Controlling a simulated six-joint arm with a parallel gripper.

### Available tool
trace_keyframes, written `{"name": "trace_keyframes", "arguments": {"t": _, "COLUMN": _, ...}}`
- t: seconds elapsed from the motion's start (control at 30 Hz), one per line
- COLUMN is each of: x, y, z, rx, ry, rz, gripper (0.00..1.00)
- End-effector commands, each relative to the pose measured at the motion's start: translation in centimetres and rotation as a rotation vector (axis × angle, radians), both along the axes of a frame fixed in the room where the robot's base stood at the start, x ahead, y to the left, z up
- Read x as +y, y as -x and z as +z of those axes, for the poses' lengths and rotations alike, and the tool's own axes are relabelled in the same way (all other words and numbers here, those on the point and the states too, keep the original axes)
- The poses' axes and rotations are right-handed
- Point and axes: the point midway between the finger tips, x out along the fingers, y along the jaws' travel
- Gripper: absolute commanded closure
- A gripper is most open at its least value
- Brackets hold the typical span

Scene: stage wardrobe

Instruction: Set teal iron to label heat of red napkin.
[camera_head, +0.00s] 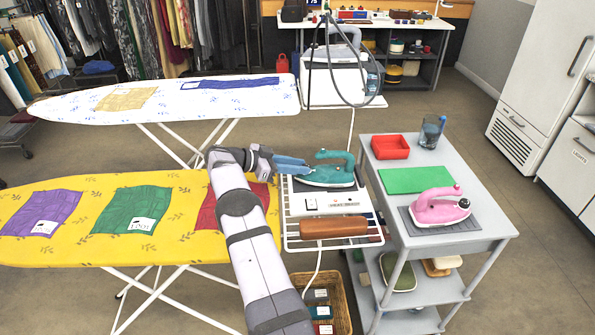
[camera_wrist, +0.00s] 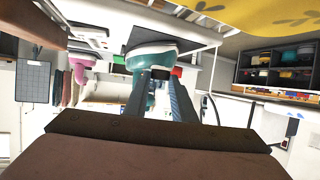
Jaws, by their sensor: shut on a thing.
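The teal iron (camera_head: 328,173) rests on the white wire rack (camera_head: 318,243) at the right end of the yellow ironing board. It also shows close up in the wrist view (camera_wrist: 150,57). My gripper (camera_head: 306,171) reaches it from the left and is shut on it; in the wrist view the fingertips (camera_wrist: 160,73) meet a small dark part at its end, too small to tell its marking. The red napkin (camera_head: 208,218) lies on the yellow board, largely covered by my arm. Its label is not visible.
Purple (camera_head: 42,213) and green (camera_head: 131,210) napkins with white labels lie on the yellow ironing board (camera_head: 80,255). A brown block (camera_head: 334,226) sits on the rack. The grey cart (camera_head: 470,240) right of it holds a pink iron (camera_head: 440,207), green mat and red tray (camera_head: 390,147).

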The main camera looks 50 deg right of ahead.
Motion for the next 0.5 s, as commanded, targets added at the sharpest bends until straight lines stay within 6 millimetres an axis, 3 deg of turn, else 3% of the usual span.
{"name": "trace_keyframes", "arguments": {"t": 0.5, "x": -0.08, "y": -0.09, "z": 0.11, "rx": 0.001, "ry": 0.002, "rz": -0.033, "gripper": 0.99}}
